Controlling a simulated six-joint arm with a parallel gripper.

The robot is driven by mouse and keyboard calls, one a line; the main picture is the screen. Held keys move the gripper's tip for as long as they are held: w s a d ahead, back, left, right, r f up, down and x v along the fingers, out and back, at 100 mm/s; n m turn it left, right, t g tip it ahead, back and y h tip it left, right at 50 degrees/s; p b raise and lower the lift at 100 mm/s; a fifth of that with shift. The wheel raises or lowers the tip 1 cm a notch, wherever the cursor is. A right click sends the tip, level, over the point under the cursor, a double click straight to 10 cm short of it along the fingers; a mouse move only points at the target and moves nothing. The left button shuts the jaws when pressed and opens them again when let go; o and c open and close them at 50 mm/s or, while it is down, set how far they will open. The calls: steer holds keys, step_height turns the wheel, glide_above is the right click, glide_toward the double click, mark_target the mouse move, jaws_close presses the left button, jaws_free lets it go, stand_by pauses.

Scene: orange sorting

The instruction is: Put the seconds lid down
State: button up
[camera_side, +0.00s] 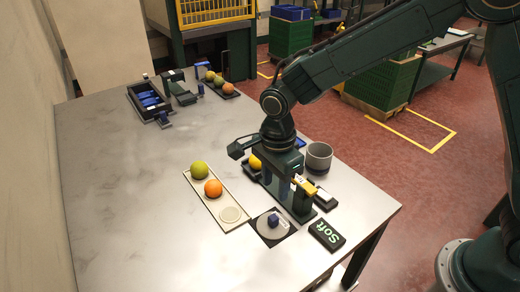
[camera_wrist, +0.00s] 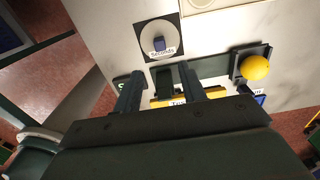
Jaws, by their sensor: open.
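The seconds lid (camera_side: 266,230) is a pale grey disc with a blue knob, lying flat on a dark square at the table's front. It also shows at the top of the wrist view (camera_wrist: 147,33), with a "Seconds" label by its knob. My gripper (camera_side: 277,193) is behind the lid in the side view, over a dark green fixture (camera_side: 300,207). In the wrist view my gripper's two fingers (camera_wrist: 160,92) are apart, with a dark post of the fixture showing between them. The fingers are clear of the lid, and nothing is visibly held.
A pale tray (camera_side: 213,206) beside the lid holds a green fruit (camera_side: 199,170) and an orange (camera_side: 213,188). A yellow fruit (camera_wrist: 255,67) sits in a dark cradle. A grey pot (camera_side: 318,158) and a "Soft" block (camera_side: 327,235) stand nearby.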

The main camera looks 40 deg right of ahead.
steer(key=shift+r, duration=0.1)
steer(key=s+d+r+n+t, duration=0.1)
steer(key=s+d+r+n, duration=0.3)
steer(key=d+r, duration=0.25)
steer(key=s+d+r+n+t, duration=0.2)
steer(key=s+d+r+n, duration=0.25)
steer(key=r, duration=0.35)
steer(key=s+d+r+n+t, duration=0.1)
steer(key=s+d+n, duration=0.3)
steer(key=s, duration=0.2)
steer(key=s+d+r+n+t, duration=0.1)
steer(key=s+d+r+n, duration=0.1)
steer(key=s+d+n, duration=0.2)
steer(key=s+n, duration=0.1)
steer(key=s, duration=0.2)
steer(key=shift+s+r+t, duration=0.2)
steer(key=shift+t, duration=0.1)
